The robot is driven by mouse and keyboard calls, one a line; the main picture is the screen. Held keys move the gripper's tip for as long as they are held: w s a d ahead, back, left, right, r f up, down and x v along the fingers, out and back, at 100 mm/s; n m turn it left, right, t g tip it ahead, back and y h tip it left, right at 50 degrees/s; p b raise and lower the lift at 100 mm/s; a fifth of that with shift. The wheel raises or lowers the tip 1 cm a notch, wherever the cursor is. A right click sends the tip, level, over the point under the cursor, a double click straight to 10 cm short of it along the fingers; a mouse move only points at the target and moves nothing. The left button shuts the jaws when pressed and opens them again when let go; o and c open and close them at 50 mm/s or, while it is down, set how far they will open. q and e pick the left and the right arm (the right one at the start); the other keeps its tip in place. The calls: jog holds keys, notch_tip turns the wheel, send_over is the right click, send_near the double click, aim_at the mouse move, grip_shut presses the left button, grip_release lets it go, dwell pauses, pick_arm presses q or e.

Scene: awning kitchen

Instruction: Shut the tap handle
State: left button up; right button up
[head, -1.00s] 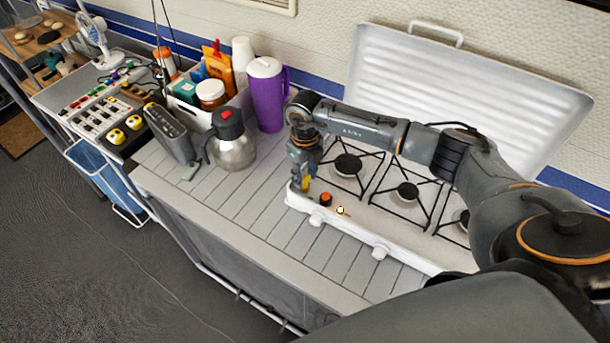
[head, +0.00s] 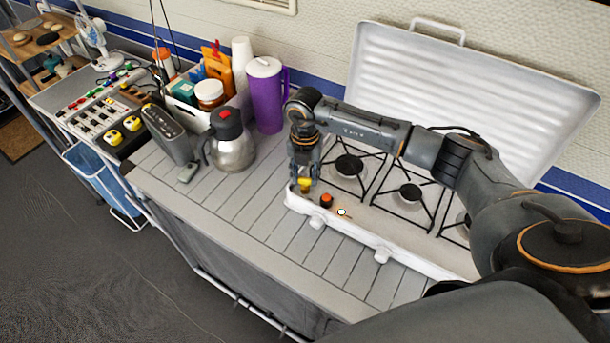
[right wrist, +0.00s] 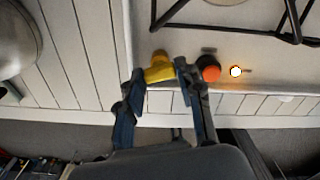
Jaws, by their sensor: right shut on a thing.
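The yellow tap handle (head: 304,187) sits at the left end of the white stove's front ledge. It also shows in the right wrist view (right wrist: 159,69), between my fingers. My right gripper (head: 304,178) reaches down onto it from above, its blue-grey fingers on either side. In the right wrist view my right gripper (right wrist: 160,74) is shut on the handle, with one fingertip at each end. The underside of the handle is hidden. My left gripper is not in view.
An orange-red knob (head: 326,200) and a small bright round fitting (head: 342,212) lie just right of the handle. Black burner grates (head: 408,192) are behind. A steel jug (head: 231,145) and a purple pitcher (head: 267,95) stand left. The slatted counter (head: 235,205) in front is clear.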

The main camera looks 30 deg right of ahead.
aim_at(305, 178)
jog(key=shift+m, duration=1.9)
jog(key=o, duration=0.9)
notch_tip(305, 178, up, 12)
jog(key=shift+r, duration=0.1)
